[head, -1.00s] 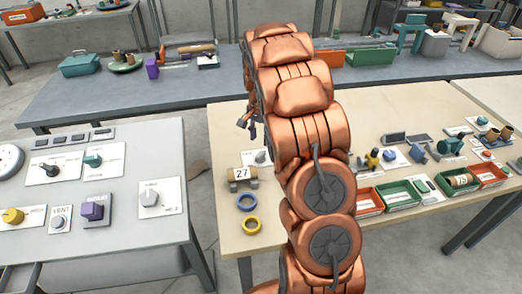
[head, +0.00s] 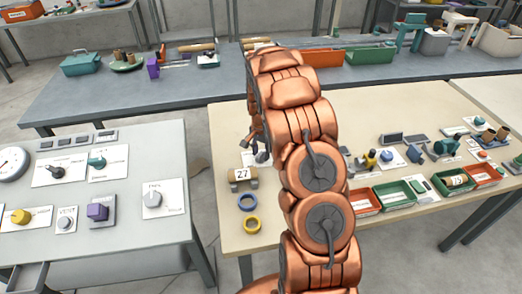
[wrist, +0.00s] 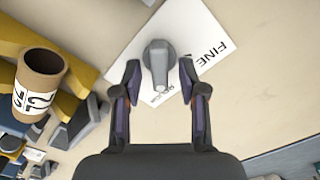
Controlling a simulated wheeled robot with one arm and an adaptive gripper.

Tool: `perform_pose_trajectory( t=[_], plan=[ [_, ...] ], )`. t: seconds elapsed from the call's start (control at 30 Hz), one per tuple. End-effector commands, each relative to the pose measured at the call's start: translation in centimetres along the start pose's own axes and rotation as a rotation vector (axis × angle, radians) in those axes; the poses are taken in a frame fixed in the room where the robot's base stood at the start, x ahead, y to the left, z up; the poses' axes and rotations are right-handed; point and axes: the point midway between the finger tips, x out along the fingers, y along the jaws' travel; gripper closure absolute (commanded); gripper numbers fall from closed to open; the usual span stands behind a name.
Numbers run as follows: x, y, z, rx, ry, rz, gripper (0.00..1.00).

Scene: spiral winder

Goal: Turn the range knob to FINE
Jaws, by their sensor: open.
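The range knob (wrist: 157,60) is a grey knob with a raised bar, on a white label plate (wrist: 200,32) that reads FINE on its right side. A second word near the knob's lower side is partly hidden. The knob's bar points down in the wrist view, towards my gripper, not at FINE. My gripper (wrist: 160,72) is open, with one dark finger on each side of the knob's near end. I see no clear contact. In the head view my gripper (head: 258,148) is low over the light table, mostly hidden by my arm.
A tan roll marked 27 (head: 243,175) lies on a cradle beside my gripper. A blue ring (head: 248,201) and a yellow ring (head: 251,225) lie in front of it. Trays, including a green tray (head: 401,193), stand to the right.

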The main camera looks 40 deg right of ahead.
Motion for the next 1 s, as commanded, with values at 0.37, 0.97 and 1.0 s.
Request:
perform_pose_trajectory(
  t=[0.37,0.97,1.0],
  plan=[
    [0.07,0.00,0.00,0.000,0.001,0.000,0.73],
    [0.11,-0.01,-0.01,-0.008,0.001,0.000,1.00],
    [0.15,-0.03,-0.01,-0.014,0.002,-0.001,1.00]
  ],
)
